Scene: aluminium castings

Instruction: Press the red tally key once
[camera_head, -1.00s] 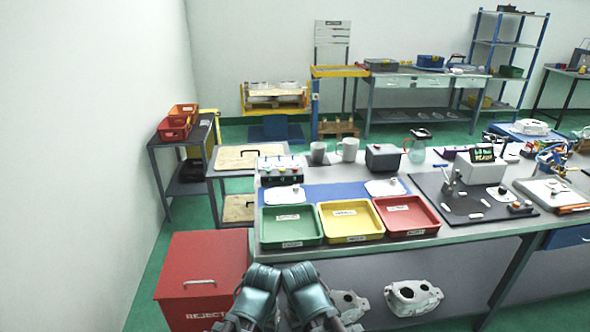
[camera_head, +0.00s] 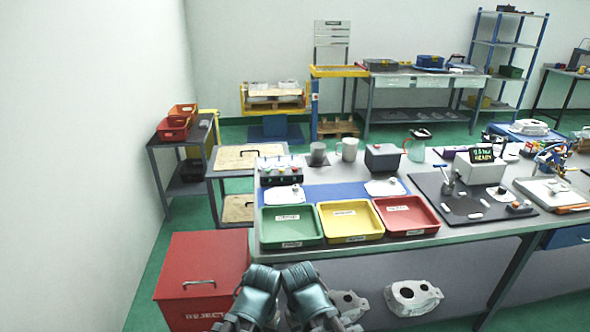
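The tally box (camera_head: 282,171) stands at the back left of the near workbench, behind the green tray. It has several small keys in a row on its sloped face. The keys are too small to pick out the red one surely. My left arm's end (camera_head: 258,288) and my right arm's end (camera_head: 305,288) are side by side at the bottom centre, in front of the bench and well away from the box. Their fingers cannot be made out, and nothing is seen held.
Green (camera_head: 291,240), yellow (camera_head: 350,235) and red (camera_head: 407,230) trays line the bench front. White castings lie behind on a blue mat (camera_head: 335,193). Two mugs (camera_head: 347,148) and a dark grey box (camera_head: 382,157) stand behind. A red reject bin (camera_head: 200,265) stands at the left.

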